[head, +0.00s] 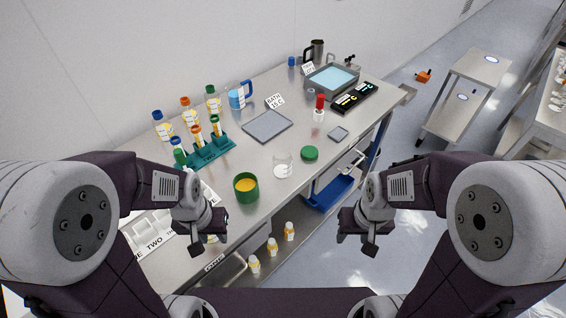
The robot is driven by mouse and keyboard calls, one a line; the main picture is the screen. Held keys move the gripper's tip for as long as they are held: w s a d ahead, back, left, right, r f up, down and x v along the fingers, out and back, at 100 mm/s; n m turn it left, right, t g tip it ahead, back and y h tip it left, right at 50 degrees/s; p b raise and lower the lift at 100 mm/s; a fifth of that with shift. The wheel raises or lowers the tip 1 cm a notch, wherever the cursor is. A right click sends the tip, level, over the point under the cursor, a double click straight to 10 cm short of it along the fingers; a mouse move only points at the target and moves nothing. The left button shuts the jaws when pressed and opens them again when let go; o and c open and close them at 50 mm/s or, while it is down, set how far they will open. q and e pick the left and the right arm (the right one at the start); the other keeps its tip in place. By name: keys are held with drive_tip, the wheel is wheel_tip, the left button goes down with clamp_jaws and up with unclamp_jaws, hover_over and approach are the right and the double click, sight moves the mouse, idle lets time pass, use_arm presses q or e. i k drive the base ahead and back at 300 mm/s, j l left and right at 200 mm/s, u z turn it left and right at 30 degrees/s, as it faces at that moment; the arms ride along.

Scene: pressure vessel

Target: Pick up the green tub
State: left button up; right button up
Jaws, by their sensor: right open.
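The green tub (246,190) stands upright and open on the steel table near its front edge, with yellow-orange contents. A round green lid (309,153) lies apart from it on the table, further right. My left gripper (208,244) is just left of and in front of the tub, apart from it, open and empty. My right gripper (355,244) is off the table's front edge, well right of the tub, open and empty.
A glass beaker with white contents (283,165) stands right of the tub. Behind are a teal rack (207,151) with capped tubes, a grey tray (268,126) and a water bath (333,78). Small yellow bottles (272,246) stand on the lower shelf.

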sight(246, 186)
drive_tip(key=l+u, duration=0.45)
drive_tip(key=l, duration=1.2)
